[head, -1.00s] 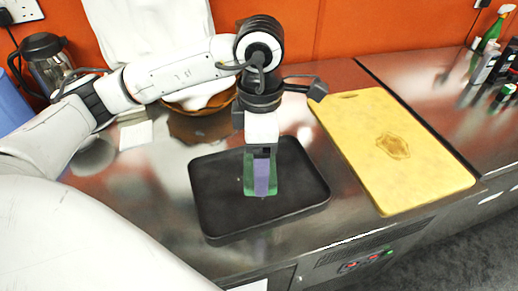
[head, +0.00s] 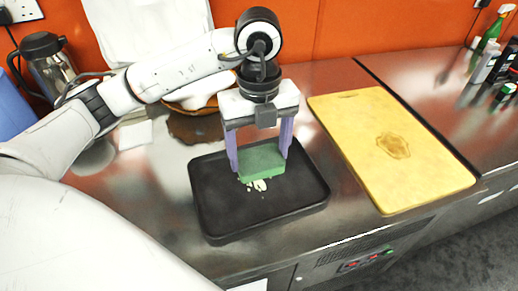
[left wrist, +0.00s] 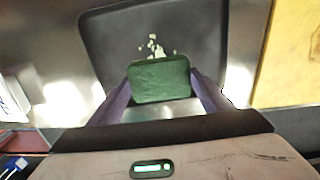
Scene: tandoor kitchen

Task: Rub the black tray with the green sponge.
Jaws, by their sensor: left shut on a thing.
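The black tray (head: 215,215) lies on the steel counter in the head view. My left gripper (head: 260,165) is over the tray's upper middle, shut on the green sponge (head: 263,161), with one purple finger on each side of it. Pale crumbs (head: 259,185) lie on the tray just in front of the sponge. In the left wrist view the sponge (left wrist: 160,80) sits between the fingers and the crumbs (left wrist: 152,47) show above it on the tray (left wrist: 205,32). I cannot tell whether the sponge touches the tray. My right gripper is not in view.
A yellow cutting board (head: 390,150) lies to the right of the tray. A steel jug (head: 50,65) stands at the back left, and a bowl (head: 195,102) stands behind my arm. Bottles (head: 488,55) stand at the far right. Bare counter (head: 150,190) is left of the tray.

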